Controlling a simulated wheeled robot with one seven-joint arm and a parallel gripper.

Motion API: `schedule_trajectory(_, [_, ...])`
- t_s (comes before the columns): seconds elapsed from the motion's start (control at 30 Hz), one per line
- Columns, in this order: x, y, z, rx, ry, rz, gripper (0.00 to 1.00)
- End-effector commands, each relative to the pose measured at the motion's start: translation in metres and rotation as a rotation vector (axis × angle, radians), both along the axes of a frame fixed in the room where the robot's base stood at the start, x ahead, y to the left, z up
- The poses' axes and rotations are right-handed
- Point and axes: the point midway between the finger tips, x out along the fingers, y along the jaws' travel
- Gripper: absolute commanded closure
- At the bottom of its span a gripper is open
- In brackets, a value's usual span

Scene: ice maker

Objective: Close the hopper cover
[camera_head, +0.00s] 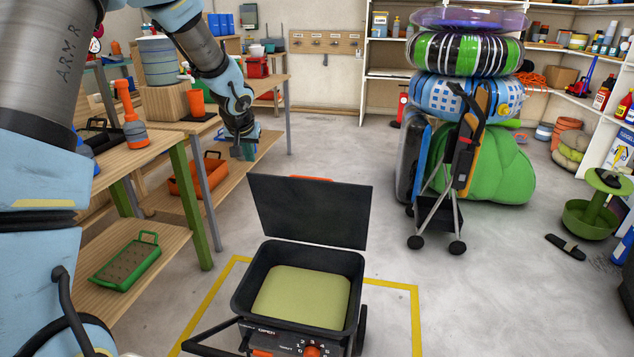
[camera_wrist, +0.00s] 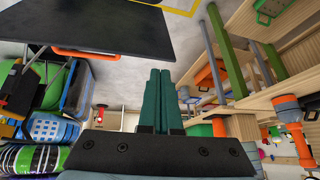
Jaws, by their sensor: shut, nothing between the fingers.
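The hopper cover (camera_head: 312,212) is a flat black panel standing open, raised at the back of the hopper (camera_head: 243,290). The hopper is a black bin with pale yellow-green contents showing. An orange handle (camera_head: 311,179) shows at the cover's top edge. In the wrist view the black cover (camera_wrist: 115,28) is at upper left, with its orange handle (camera_wrist: 84,52) along the near edge. My gripper (camera_head: 243,151) is above and left of the cover, beyond it from the head camera. In the wrist view its green fingers (camera_wrist: 160,74) are together and empty, apart from the cover.
Wooden workbenches (camera_head: 150,152) with tools and bins stand at left, close to my arm. A stack of inflatables (camera_head: 468,92) and a black folding cart (camera_head: 437,215) stand behind right. Yellow floor tape (camera_head: 414,318) surrounds the hopper. Floor to the right of the cover is clear.

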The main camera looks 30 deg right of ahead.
Motion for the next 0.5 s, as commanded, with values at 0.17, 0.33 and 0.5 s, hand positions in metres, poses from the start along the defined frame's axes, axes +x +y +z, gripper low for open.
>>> schedule_trajectory(0.17, [0.006,-0.125,-0.034,-0.106,-0.065,-0.139,1.00])
schedule_trajectory(0.33, [0.001,-0.174,-0.043,-0.157,-0.083,-0.189,1.00])
schedule_trajectory(0.5, [0.005,-0.185,-0.051,-0.164,-0.085,-0.196,1.00])
